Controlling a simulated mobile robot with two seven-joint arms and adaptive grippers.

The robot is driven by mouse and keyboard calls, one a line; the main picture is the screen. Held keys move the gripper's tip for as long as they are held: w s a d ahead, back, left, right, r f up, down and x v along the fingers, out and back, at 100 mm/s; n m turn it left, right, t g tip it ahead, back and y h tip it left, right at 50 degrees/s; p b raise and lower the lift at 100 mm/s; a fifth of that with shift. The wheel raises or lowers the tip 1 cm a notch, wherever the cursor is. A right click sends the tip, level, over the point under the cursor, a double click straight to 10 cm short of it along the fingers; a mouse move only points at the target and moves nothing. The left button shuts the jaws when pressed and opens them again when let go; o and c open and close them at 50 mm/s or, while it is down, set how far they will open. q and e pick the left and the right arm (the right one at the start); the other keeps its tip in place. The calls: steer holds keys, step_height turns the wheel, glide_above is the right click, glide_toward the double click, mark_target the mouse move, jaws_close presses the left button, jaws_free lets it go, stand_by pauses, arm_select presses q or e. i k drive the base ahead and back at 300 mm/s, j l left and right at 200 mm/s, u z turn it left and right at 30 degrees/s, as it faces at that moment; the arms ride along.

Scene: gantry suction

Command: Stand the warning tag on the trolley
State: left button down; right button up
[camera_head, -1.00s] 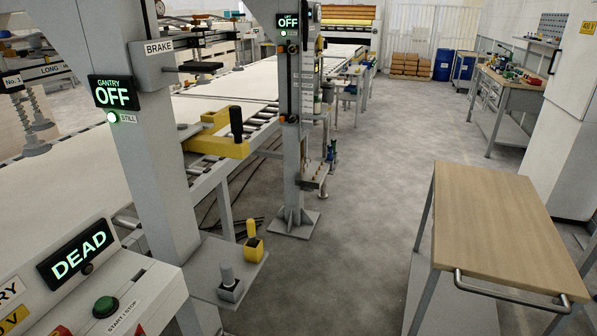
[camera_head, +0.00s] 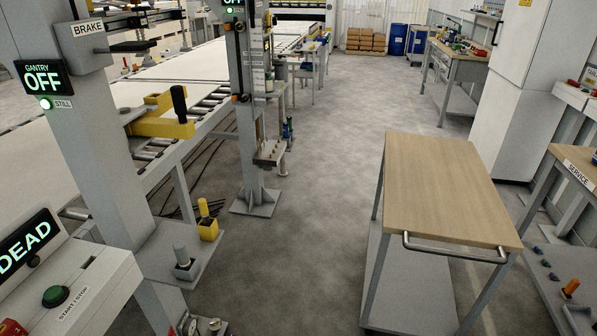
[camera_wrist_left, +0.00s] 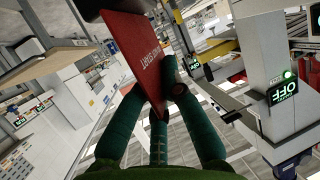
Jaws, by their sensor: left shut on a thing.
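The trolley (camera_head: 440,180) stands at right of centre in the head view, with a bare light wooden top, grey legs and a bar handle on its near edge. The red warning tag (camera_wrist_left: 138,50) shows in the left wrist view, a flat plate with pale lettering, tilted in the picture. My left gripper (camera_wrist_left: 160,90) has green fingers shut on the tag, which partly hide its lower end. I cannot make out the tag or this gripper clearly in the head view. My right gripper is in neither view.
The gantry post (camera_head: 90,140) with its OFF sign and the console (camera_head: 75,270) reading DEAD stand at left. A yellow-topped block (camera_head: 208,228) sits on a low plate. A bench marked SERVICE (camera_head: 570,185) is at right. Grey floor is clear between gantry and trolley.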

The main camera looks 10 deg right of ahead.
mark_target(442, 185)
steer(key=i+l+z, duration=0.3)
steer(key=l+z, duration=0.15)
steer(key=i+l+z, duration=0.6)
steer(key=i+z, duration=0.2)
steer(key=z, duration=0.15)
steer(key=i+l, duration=0.1)
steer(key=i, duration=0.4)
steer(key=i+l, duration=0.1)
steer(key=i, duration=0.35)
